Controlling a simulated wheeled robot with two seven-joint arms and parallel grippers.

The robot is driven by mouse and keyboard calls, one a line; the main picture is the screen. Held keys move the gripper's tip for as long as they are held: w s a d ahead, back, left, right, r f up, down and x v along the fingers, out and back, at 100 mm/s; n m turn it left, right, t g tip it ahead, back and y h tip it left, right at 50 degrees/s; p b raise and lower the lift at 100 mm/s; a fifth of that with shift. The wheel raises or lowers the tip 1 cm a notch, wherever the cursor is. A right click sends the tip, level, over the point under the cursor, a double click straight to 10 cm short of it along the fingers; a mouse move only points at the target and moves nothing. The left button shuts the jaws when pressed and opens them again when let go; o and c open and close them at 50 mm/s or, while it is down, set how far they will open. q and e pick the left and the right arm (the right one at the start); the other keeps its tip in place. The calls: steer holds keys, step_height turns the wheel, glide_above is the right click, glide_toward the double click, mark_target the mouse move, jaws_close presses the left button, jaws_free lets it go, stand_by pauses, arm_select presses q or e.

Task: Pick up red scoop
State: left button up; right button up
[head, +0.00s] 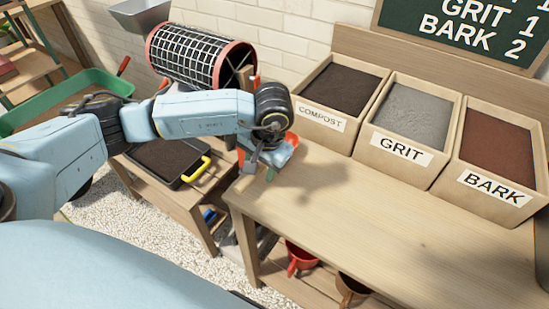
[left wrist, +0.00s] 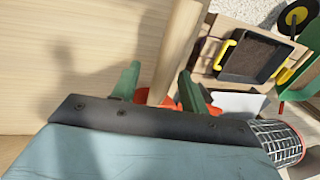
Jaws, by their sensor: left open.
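A red scoop (head: 288,147) is at the left end of the wooden bench (head: 330,215), partly hidden behind my left gripper (head: 260,168). In the left wrist view, red parts of it (left wrist: 170,104) show low between the green fingers of my left gripper (left wrist: 157,88). The fingers are apart, one on either side of a pale wooden strip by the bench edge. I cannot tell whether they touch the scoop. My right gripper is not in view.
Boxes of compost (head: 323,124), grit (head: 401,142) and bark (head: 494,183) line the bench's back. A black tray (head: 190,178) with a yellow handle lies on a lower table, left. A mesh drum (head: 190,55) stands behind my arm. The bench's middle is clear.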

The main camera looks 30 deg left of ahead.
arm_select(q)
steer(key=shift+a+f, duration=0.1)
steer(key=shift+f, duration=0.45)
jaws_close()
step_height(320, 180, up, 10)
steer(key=shift+r+p, duration=0.1)
steer(key=shift+p, duration=0.5)
